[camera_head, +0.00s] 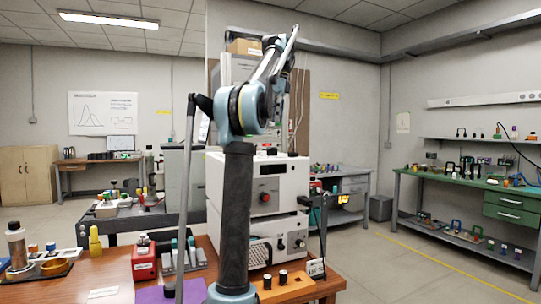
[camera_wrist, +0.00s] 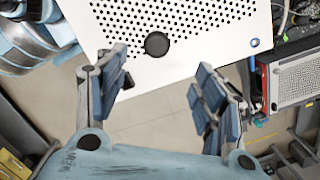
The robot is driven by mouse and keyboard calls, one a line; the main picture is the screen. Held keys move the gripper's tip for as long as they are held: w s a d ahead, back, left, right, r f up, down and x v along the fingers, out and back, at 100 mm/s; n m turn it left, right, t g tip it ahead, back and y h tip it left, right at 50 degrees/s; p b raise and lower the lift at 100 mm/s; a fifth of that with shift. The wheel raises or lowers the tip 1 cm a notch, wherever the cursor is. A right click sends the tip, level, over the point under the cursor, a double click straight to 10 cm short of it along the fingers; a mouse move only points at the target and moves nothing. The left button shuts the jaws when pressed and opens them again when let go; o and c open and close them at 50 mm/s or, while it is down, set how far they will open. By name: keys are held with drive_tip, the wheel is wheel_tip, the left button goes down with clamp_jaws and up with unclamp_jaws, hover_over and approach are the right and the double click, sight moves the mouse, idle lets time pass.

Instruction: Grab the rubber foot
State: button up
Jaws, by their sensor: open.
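A round black disc, which looks like the rubber foot (camera_wrist: 157,44), lies on a white perforated panel (camera_wrist: 205,38) in the wrist view. A small dark piece, perhaps the same foot, shows on top of the white instrument (camera_head: 225,172) in the head view. My gripper (camera_wrist: 160,72) is open and empty, with its blue-padded fingers spread left and right. The disc appears between and slightly beyond the fingertips, apart from both. In the head view my arm rises in front of the instrument, and I cannot make out the gripper clearly.
A grey device with a perforated face (camera_wrist: 300,80) is close to the right finger in the wrist view. A wooden table (camera_head: 115,275) holds a red box (camera_head: 144,262), an orange block (camera_head: 284,287) and bottles. A green bench (camera_head: 470,180) stands at right, with open floor before it.

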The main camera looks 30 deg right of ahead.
hover_over(272, 151)
drive_tip(key=w+d, duration=0.2)
wheel_tip(272, 151, down, 7)
drive_tip(key=shift+w+a+r, duration=0.1)
drive_tip(key=shift+a, duration=0.05)
drive_tip(key=shift+a+f, duration=0.2)
drive_tip(key=shift+f, duration=2.6)
drive_tip(key=c, duration=1.2)
